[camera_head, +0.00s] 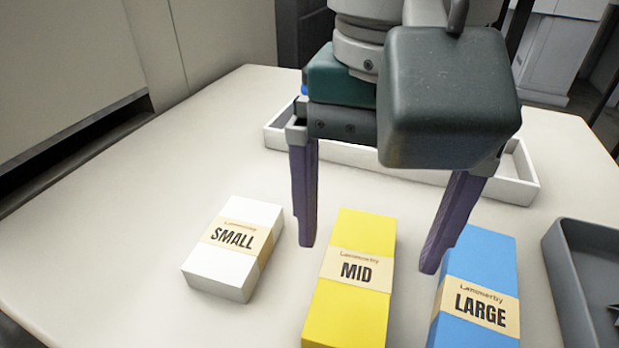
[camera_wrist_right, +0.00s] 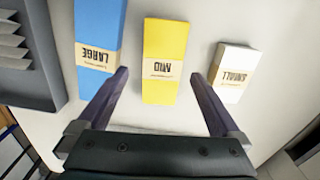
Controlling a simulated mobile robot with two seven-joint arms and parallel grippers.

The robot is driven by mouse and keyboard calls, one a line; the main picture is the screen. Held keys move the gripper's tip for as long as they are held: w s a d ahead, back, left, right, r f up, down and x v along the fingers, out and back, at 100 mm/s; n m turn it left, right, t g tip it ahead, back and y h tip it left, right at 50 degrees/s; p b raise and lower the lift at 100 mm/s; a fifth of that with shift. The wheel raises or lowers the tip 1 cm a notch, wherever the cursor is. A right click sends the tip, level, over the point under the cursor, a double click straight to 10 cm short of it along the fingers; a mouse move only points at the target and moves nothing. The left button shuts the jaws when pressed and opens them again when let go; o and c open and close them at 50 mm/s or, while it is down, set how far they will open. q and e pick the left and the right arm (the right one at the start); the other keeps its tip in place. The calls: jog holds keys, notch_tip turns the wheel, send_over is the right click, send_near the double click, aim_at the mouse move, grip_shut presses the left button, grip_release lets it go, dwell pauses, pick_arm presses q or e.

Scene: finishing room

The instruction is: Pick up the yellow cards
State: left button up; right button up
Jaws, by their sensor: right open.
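The yellow cards (camera_head: 346,312) are a yellow block with a tan band marked MID, lying on the table between a white and a blue block. They also show in the right wrist view (camera_wrist_right: 165,38), upside down and between the fingers' lines. My right gripper (camera_head: 372,253) is open and empty, above and behind the yellow cards in the head view. Its two purple fingers are spread wider than the block, one toward each side; it also shows in the right wrist view (camera_wrist_right: 165,75). My left gripper is not in view.
White cards marked SMALL (camera_head: 222,267) lie to the left and blue cards marked LARGE (camera_head: 481,261) close on the right. A grey tray (camera_head: 572,275) stands at the right edge. A white shallow tray (camera_head: 345,155) lies behind my gripper. The table's left side is clear.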

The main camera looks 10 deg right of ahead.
aim_at(357, 268)
jog(key=f, duration=0.4)
jog(key=w+f, duration=0.1)
jog(key=shift+f, duration=0.4)
jog(key=shift+r, duration=0.1)
jog(key=c, duration=1.5)
